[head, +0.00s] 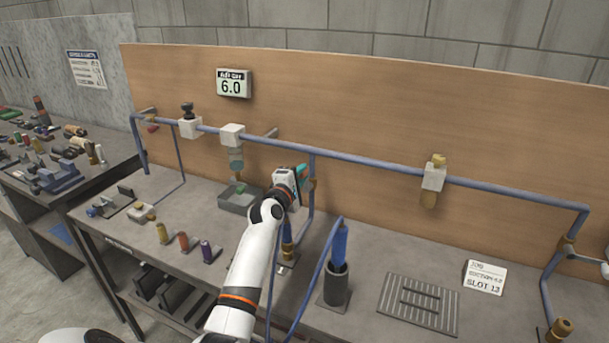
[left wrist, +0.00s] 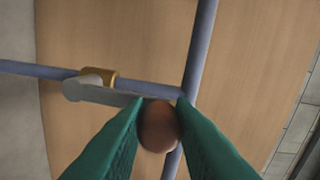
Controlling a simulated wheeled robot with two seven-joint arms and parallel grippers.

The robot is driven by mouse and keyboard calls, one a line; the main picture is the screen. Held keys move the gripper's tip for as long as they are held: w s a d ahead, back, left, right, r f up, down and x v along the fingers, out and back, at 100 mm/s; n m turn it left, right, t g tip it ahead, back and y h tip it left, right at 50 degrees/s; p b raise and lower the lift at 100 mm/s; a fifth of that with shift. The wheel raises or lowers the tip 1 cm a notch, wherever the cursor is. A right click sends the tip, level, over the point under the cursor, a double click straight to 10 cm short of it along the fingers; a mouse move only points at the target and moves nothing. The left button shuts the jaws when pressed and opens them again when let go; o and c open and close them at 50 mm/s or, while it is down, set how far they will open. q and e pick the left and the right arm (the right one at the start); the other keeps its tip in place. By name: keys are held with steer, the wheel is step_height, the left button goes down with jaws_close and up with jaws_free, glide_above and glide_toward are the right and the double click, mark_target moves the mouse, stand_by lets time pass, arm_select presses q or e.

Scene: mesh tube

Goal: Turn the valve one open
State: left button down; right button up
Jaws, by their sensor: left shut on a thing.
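My left gripper (head: 305,175) is at the middle of the blue pipe run, by the vertical branch, largely hidden behind its own wrist in the head view. In the left wrist view its teal fingers (left wrist: 158,112) are shut on a round brown knob (left wrist: 158,128). A grey lever (left wrist: 115,96) runs from a brass collar (left wrist: 98,77) on the pipe toward this knob. Part of a brass fitting (head: 312,184) shows beside the gripper in the head view. No label tells which valve is number one. My right gripper is not in view.
A display (head: 234,83) on the wooden board reads 6.0. A blue cylinder stands in a dark holder (head: 336,287) right of my left arm. A slotted grate (head: 419,303) and a white card (head: 485,277) lie on the bench. Coloured cylinders (head: 183,242) stand left of my arm.

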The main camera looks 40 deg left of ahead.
arm_select(q)
steer(key=shift+a+n, duration=0.2)
steer(key=shift+n, duration=0.1)
steer(key=c, duration=1.2)
jaws_free()
steer(key=shift+c, duration=0.2)
steer(key=shift+s, duration=0.1)
steer(key=b+v, duration=0.1)
steer(key=v, duration=1.1)
steer(key=shift+f, duration=0.15)
